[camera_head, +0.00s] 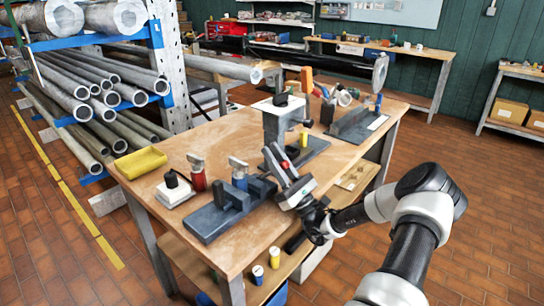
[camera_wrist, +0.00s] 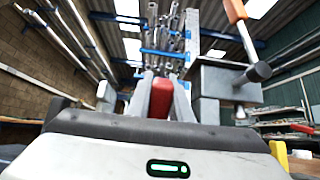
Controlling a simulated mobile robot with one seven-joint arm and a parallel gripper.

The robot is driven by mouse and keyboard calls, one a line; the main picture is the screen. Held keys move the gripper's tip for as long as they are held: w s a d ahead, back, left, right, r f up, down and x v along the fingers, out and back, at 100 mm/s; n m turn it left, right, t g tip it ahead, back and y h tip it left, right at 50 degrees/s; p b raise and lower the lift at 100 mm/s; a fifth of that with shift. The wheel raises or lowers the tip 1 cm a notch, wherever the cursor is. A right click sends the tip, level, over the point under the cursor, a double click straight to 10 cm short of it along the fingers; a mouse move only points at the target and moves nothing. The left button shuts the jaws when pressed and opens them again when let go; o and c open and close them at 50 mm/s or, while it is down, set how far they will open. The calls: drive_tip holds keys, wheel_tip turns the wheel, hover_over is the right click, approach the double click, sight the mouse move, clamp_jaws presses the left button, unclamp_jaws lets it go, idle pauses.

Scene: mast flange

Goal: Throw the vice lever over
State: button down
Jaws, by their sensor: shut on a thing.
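My gripper (camera_head: 277,160) reaches over the near right edge of the workbench, between a low grey vice-like block (camera_head: 213,219) and a taller grey stand (camera_head: 283,118). Its fingers are shut on a red grip (camera_wrist: 160,104), which I take for the vice lever's handle. In the wrist view the red shows between the two grey fingers (camera_wrist: 160,92). The red grip also shows small beside the fingers in the head view (camera_head: 285,165). The lever's shaft and pivot are hidden by the gripper, so I cannot tell its angle or which block it joins.
A rack of pipes (camera_head: 75,100) stands at the left. Brick floor is open at the right.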

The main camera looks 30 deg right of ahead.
idle(0.3)
drive_tip(key=c, duration=1.6)
unclamp_jaws()
drive_tip(key=shift+s+d+f, duration=0.2)
drive_tip(key=shift+s+f, duration=0.15)
drive_tip(key=shift+s, duration=0.05)
drive_tip(key=s+d, duration=0.1)
drive_tip(key=s, duration=0.2)
drive_tip(key=s+d+p, duration=0.1)
drive_tip(key=s, duration=0.3)
drive_tip(key=s+d+p, duration=0.1)
drive_tip(key=s+d, duration=0.1)
drive_tip(key=s, duration=0.2)
drive_tip(key=shift+s, duration=0.15)
